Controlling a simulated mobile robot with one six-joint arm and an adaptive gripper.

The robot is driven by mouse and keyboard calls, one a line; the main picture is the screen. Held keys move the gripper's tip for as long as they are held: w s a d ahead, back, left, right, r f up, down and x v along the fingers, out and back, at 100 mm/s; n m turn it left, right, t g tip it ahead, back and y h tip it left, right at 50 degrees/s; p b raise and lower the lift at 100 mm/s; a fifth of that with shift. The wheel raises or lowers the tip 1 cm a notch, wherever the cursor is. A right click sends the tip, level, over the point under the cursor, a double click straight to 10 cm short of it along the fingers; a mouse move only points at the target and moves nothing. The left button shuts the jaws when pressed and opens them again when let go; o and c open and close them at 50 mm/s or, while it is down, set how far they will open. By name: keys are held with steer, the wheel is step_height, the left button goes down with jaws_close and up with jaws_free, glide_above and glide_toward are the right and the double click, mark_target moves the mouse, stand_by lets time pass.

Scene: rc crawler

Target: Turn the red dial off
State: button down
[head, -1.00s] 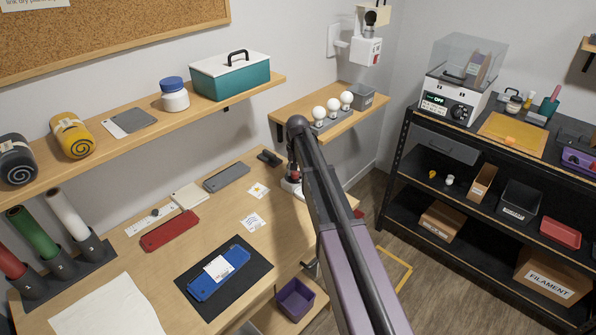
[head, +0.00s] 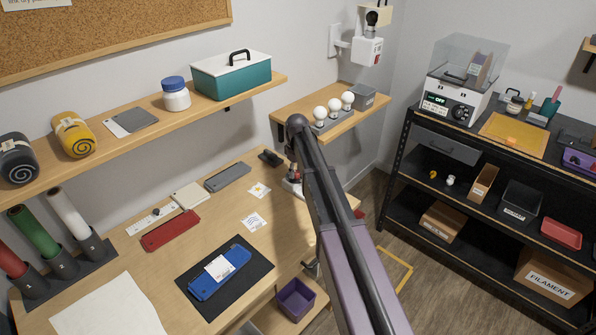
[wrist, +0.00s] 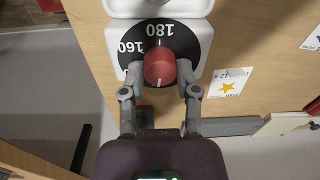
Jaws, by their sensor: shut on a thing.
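The red dial (wrist: 159,67) is a round red knob with a white mark on its near side in the wrist view. It sits on a black disc (wrist: 133,38) printed with numbers, 180 and 160 among them, on a white device. My gripper (wrist: 162,76) has one finger on each side of the knob, closed on it. In the head view the white base (head: 291,187) of the device shows at the workbench's far right corner, and my arm and gripper hide most of the dial.
A star card (head: 259,191) and a dark tool (head: 270,158) lie on the workbench near the device. A shelf with several white bulbs (head: 334,105) is above and behind my arm. A black rack (head: 408,150) stands at right, with open floor between.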

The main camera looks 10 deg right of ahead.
steer(key=shift+s+n, duration=0.15)
steer(key=shift+n, duration=0.45)
steer(key=shift+d, duration=0.1)
steer(key=shift+c, duration=1.7)
jaws_free()
steer(key=shift+r, duration=0.15)
